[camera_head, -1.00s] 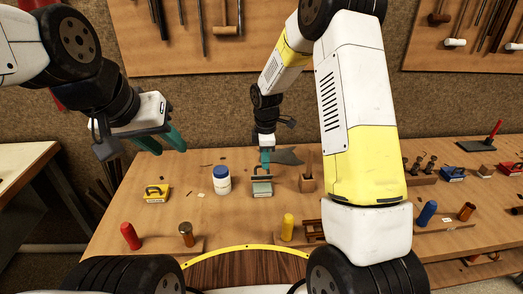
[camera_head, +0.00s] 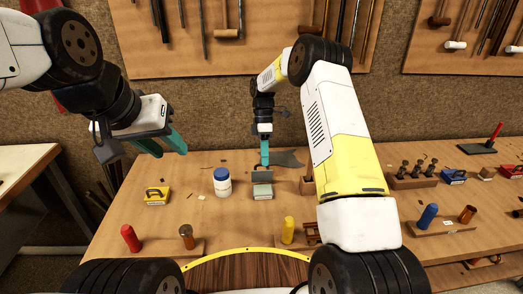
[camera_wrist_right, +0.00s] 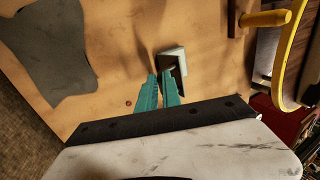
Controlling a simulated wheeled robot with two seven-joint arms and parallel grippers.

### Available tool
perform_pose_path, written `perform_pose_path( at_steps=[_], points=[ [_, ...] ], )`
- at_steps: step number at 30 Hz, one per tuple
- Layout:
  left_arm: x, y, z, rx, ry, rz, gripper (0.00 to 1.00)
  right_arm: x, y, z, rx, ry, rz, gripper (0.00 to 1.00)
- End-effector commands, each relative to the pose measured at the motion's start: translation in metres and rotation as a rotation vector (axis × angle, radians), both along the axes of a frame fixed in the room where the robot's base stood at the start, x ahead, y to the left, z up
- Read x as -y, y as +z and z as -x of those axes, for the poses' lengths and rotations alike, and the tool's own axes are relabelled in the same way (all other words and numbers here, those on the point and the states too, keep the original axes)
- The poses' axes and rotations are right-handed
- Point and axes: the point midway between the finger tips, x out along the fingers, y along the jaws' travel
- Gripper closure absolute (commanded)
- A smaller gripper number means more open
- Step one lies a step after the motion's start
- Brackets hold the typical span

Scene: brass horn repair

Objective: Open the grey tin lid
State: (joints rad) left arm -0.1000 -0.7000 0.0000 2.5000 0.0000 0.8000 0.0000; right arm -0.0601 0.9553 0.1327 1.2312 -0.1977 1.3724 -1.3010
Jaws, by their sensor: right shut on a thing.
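The grey tin (camera_head: 262,191) stands on the workbench in the middle of the head view. Its lid (camera_head: 263,177) is tilted up at the back, showing as an upright grey panel above the body. My right gripper (camera_head: 264,163) points down just behind the tin, shut on the lid's handle, which the fingers mostly hide. In the right wrist view the teal fingers (camera_wrist_right: 160,76) meet the near side of the tin (camera_wrist_right: 172,53). My left gripper (camera_head: 168,145) is open and empty, in the air above the bench's left part.
A white jar with a blue cap (camera_head: 222,183) stands left of the tin, and a yellow tin (camera_head: 157,196) further left. A dark grey flat piece (camera_head: 290,158) lies behind right. A wooden block (camera_head: 306,186) is close on the right. Red and yellow cylinders stand in front.

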Motion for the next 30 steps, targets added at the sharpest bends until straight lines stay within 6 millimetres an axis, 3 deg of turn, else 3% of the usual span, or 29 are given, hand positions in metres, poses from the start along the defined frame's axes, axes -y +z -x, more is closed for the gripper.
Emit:
perform_pose_path(
  at_steps=[13,30],
  points=[
    [0.0,0.0,0.0,0.0,0.0,0.0,0.64,0.0,-0.008,-0.014,-0.164,0.0,0.001,1.0],
    [0.0,0.0,0.0,0.0,0.0,0.0,0.64,0.001,-0.008,-0.015,-0.189,0.0,0.002,1.0]
  ],
)
